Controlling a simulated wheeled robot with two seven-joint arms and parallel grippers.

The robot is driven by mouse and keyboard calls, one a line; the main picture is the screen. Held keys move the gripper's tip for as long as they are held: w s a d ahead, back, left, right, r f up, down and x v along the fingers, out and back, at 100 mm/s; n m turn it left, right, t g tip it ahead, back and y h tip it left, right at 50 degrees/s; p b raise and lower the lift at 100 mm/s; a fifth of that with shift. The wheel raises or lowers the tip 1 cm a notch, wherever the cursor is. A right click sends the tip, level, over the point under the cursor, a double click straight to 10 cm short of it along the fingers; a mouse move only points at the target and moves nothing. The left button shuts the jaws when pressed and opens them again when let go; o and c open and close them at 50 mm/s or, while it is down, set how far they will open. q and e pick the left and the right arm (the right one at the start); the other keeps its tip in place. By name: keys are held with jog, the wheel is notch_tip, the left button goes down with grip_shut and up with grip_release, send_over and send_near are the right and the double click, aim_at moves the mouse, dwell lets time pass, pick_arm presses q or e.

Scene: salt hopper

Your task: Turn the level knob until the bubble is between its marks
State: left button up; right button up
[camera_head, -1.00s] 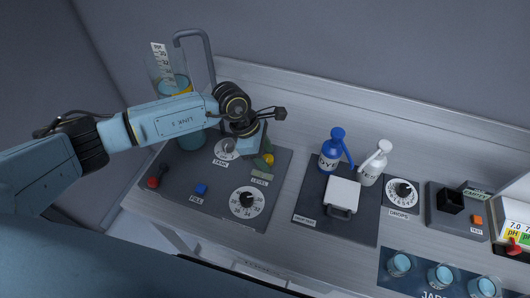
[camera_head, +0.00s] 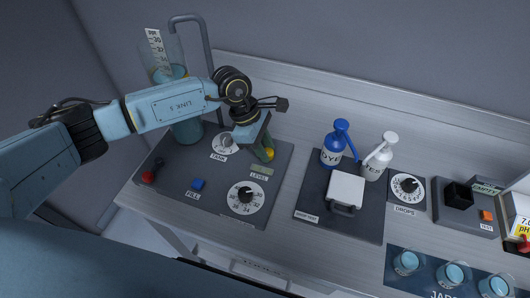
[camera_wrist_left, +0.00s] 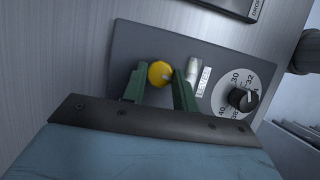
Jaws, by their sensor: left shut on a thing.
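The yellow level knob (camera_wrist_left: 160,74) sits on the dark panel, between the green fingers of my left gripper (camera_wrist_left: 160,82) in the left wrist view. My left gripper (camera_head: 265,151) is shut on it. In the head view the yellow knob (camera_head: 268,154) shows just beside the fingers. The level vial (camera_wrist_left: 193,68) is beside the LEVEL label (camera_wrist_left: 204,81) in the left wrist view. In the head view the vial (camera_head: 262,169) is small above its label. The bubble and its marks are too small to make out. My right gripper is not in view.
The numbered dial (camera_head: 245,197), FILL button (camera_head: 197,184), red lever (camera_head: 148,177) and TANK knob (camera_head: 225,140) share the panel. A tall water cylinder (camera_head: 186,130) stands behind. Blue DYE (camera_head: 331,155) and white (camera_head: 374,168) pump bottles stand right.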

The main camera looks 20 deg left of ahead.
pick_arm(q)
jog(key=shift+m, duration=0.3)
jog(key=shift+w, duration=0.1)
jog(key=o, duration=1)
jog(key=shift+c, duration=0.2)
jog(key=b+v, duration=0.1)
jog(key=v, duration=1.2)
jog(key=shift+a+r, duration=0.15)
jog(key=shift+r, duration=0.05)
jog(key=shift+w, duration=0.1)
